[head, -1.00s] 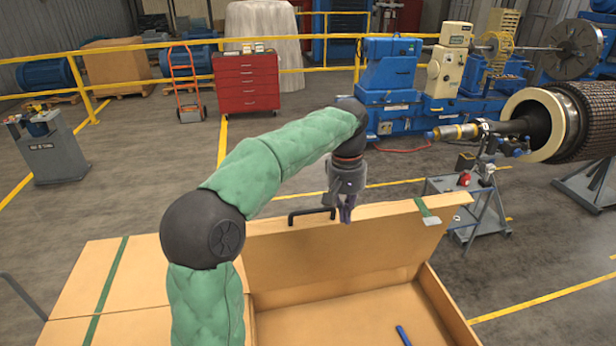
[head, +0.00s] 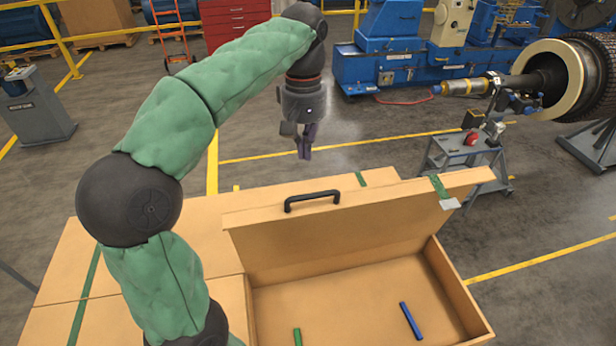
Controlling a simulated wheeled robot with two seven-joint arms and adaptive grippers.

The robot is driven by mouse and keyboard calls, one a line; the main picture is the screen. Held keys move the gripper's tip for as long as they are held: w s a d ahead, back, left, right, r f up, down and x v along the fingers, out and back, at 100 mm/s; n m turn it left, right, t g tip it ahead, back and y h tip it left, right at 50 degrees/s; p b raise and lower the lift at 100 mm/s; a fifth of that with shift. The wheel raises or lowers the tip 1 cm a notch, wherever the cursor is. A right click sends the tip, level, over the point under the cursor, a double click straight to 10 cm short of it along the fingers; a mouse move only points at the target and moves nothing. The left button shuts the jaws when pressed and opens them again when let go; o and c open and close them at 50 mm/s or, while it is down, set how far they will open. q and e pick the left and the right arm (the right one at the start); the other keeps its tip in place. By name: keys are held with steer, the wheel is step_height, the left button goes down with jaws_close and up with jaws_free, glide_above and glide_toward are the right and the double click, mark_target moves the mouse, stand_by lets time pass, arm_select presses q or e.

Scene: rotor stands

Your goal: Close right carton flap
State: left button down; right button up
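The right carton (head: 462,300) is an open cardboard box at the lower right. Its flap (head: 345,232) stands raised at the back, tilted, with a black handle (head: 312,200) near its top edge and green tape at its right end. My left gripper (head: 305,148) hangs above and beyond the flap's top edge in the picture, apart from the handle. Its fingers point down, look close together and hold nothing visible. My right gripper is out of view.
A blue bar (head: 410,321) and a green bar (head: 297,338) lie inside the carton. A closed cardboard surface with green tape (head: 85,300) lies to the left. A grey cart (head: 465,150) stands behind right.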

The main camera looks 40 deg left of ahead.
arm_select(q)
steer(key=f, duration=0.1)
steer(key=s+d+f, duration=0.1)
steer(key=d+f, duration=0.1)
steer(key=f, duration=0.1)
steer(key=shift+s, duration=0.3)
steer(key=shift+s+d+f, duration=0.3)
steer(key=shift+d+f, duration=0.05)
steer(key=shift+f, duration=0.2)
